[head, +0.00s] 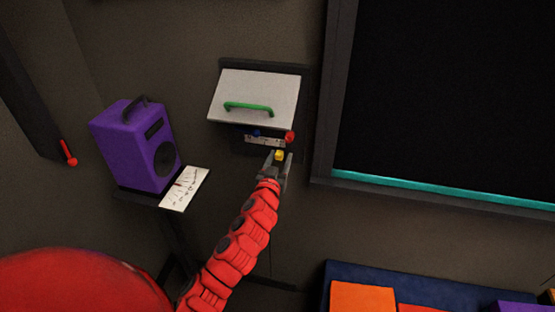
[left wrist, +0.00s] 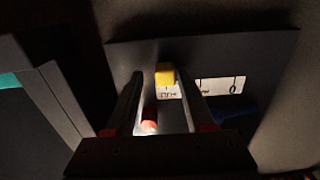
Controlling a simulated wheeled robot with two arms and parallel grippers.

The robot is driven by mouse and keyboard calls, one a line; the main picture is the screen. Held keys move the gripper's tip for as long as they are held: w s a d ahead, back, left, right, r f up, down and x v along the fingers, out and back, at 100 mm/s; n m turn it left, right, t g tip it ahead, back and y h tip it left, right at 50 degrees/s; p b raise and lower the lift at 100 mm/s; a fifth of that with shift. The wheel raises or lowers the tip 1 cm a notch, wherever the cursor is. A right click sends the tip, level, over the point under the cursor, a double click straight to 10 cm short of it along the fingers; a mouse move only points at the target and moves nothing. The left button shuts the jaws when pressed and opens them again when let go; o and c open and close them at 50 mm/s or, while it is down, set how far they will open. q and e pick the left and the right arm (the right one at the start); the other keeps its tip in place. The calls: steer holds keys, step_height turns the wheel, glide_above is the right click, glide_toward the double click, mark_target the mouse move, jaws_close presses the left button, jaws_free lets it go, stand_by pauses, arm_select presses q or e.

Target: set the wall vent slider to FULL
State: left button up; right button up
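The wall unit has a pale lid (head: 255,95) with a green handle (head: 248,109). Below it is a white scale strip (head: 262,140), with a blue knob (head: 256,133) and a red knob (head: 290,137). A yellow slider knob (head: 279,155) sits at my left gripper's (head: 280,160) fingertips. In the left wrist view the yellow knob (left wrist: 165,73) stands between the open fingers, beside the strip's multi-character mark, which I cannot read surely; "0" is at the other end of the strip (left wrist: 221,86). I cannot tell whether a finger touches the knob. My right gripper is not in view.
A purple speaker (head: 135,148) and a white card (head: 185,189) sit on a small stand at left. A red-tipped lever (head: 68,152) is on the far left wall. A dark framed screen (head: 450,95) is at right, with orange and blue boxes (head: 362,297) below.

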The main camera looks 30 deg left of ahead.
arm_select(q)
steer(key=shift+s+a, duration=0.1)
steer(key=shift+s+f, duration=0.1)
steer(key=shift+s, duration=0.05)
steer(key=shift+p+v, duration=0.3)
steer(key=shift+v, duration=8.2)
steer(key=shift+d, duration=0.25)
